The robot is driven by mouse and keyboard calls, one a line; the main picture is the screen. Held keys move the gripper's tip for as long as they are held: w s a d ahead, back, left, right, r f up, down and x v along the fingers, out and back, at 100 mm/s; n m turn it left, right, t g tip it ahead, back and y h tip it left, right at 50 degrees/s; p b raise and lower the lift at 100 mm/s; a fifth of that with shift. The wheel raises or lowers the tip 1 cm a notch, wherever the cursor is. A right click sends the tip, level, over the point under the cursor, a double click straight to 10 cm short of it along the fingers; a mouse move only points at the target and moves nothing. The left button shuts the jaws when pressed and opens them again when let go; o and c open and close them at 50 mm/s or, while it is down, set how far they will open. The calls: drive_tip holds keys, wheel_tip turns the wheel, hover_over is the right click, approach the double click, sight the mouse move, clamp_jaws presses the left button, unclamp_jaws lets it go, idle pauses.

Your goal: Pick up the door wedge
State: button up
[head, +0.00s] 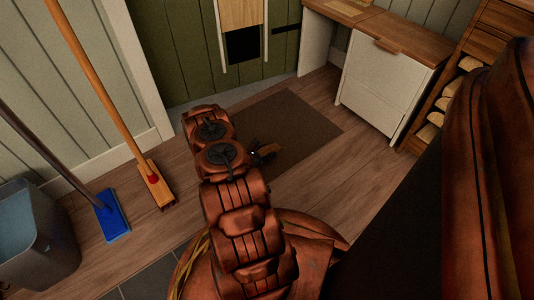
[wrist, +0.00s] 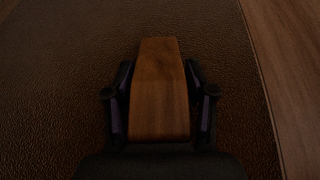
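The door wedge (wrist: 160,90) is a plain brown wooden block, narrower at its far end, in the middle of the wrist view. My gripper (wrist: 160,95) is around it, with one dark finger on each side. Thin dark gaps show between the fingers and the wedge's sides, so the fingers look open. My arm hides part of the area. The wedge's underside is hidden.
The brown mat (head: 298,116) lies on a plank floor before a green panelled wall. A white cabinet (head: 377,91) stands at the right, near a wooden rack (head: 447,88). A broom (head: 155,184), a blue-headed mop (head: 112,218) and a grey bin (head: 38,246) are at the left.

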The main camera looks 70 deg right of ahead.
sight(266, 150)
drive_tip(key=c, duration=0.8)
drive_tip(key=shift+r+p, duration=0.45)
drive_tip(key=shift+r, duration=0.1)
drive_tip(key=r+p, duration=0.2)
drive_tip(key=r, duration=0.1)
drive_tip(key=shift+a, duration=0.3)
drive_tip(key=a+p, duration=0.2)
drive_tip(key=a, duration=0.3)
drive_tip(key=a+p, duration=0.1)
drive_tip(key=a, duration=0.4)
drive_tip(key=a+r+p, duration=0.1)
drive_tip(key=a+p, duration=0.1)
drive_tip(key=a, duration=0.3)
drive_tip(key=shift+w+a+p, duration=0.2)
drive_tip(key=shift+w+p, duration=0.15)
